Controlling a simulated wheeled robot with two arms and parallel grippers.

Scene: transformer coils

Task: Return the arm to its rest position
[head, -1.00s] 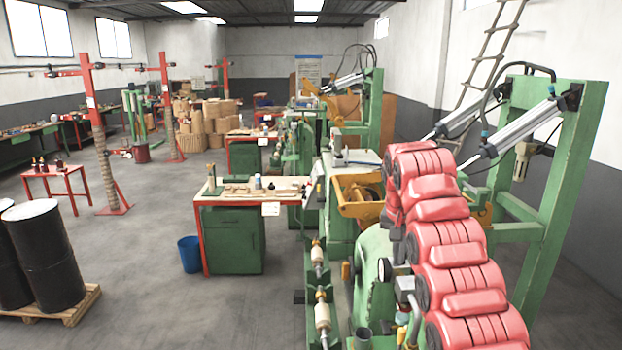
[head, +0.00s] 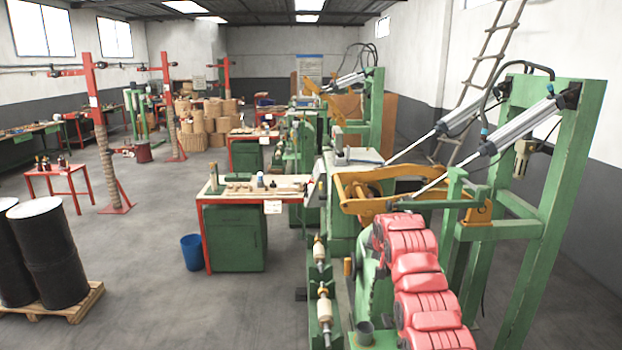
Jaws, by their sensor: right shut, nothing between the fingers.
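My right arm (head: 420,275), made of red segments, comes in from the bottom right and bends over in front of the green machine. My right gripper (head: 381,246) is at the far end of this arm, small and mostly hidden by the red links. It is shut, and I see nothing held in it. My left arm and left gripper are not in view.
The green winding machine (head: 545,190) with its yellow arm (head: 375,190) stands close around my right arm. A green cabinet (head: 235,238) and a blue bin (head: 191,252) stand left of it. Black drums (head: 55,250) sit on a pallet (head: 55,308). Floor between is clear.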

